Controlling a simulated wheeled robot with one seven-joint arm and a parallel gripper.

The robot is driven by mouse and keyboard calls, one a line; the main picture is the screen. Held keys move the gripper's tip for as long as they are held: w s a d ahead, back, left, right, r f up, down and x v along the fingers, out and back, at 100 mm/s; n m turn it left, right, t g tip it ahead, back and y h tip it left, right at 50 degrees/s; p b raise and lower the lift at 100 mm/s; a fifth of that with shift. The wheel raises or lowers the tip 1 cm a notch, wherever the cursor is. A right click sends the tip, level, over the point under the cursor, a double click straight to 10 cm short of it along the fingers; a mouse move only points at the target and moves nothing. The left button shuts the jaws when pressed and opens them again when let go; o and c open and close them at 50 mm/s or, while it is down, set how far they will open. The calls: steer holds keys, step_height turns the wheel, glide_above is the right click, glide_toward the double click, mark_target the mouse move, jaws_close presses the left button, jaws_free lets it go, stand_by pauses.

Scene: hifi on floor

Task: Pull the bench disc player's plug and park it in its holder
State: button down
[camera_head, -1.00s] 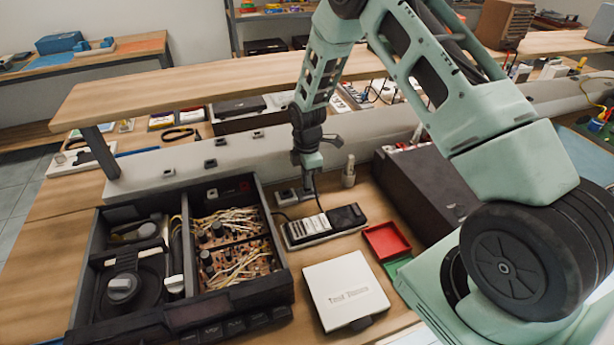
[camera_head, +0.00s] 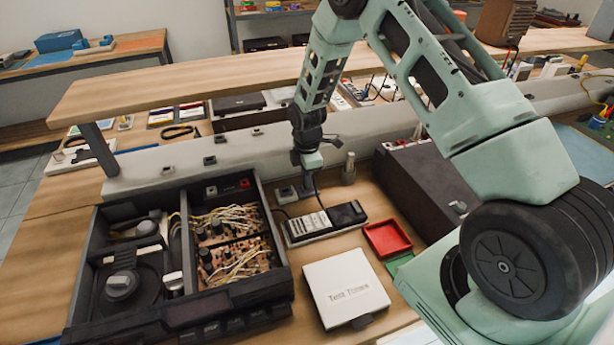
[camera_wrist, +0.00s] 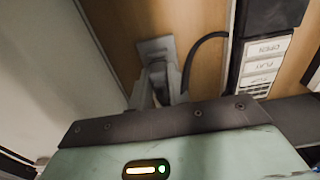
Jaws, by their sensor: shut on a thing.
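The bench disc player (camera_head: 180,312) lies open at the left, its disc drive and wired boards showing. My gripper (camera_head: 307,188) points down at the bench behind the remote, beside a small grey block (camera_head: 284,193) that looks like the plug holder. In the wrist view my gripper (camera_wrist: 160,88) is shut on the plug, which is mostly hidden between the fingers. A grey plate (camera_wrist: 154,46) shows just beyond the fingertips; I cannot tell whether the plug touches it. A black cord (camera_wrist: 192,55) curves away to the right.
A grey socket rail (camera_head: 235,160) runs behind the player. A remote (camera_head: 325,222) lies in front of my gripper. A white box (camera_head: 345,285), a red tray (camera_head: 387,239) and a dark case (camera_head: 425,185) stand nearby. A grey peg (camera_head: 349,170) stands right of my gripper.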

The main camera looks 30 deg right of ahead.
steer(key=shift+f, duration=0.25)
stand_by(0.5)
steer(key=c, duration=1.3)
jaws_free()
steer(key=shift+o, duration=0.2)
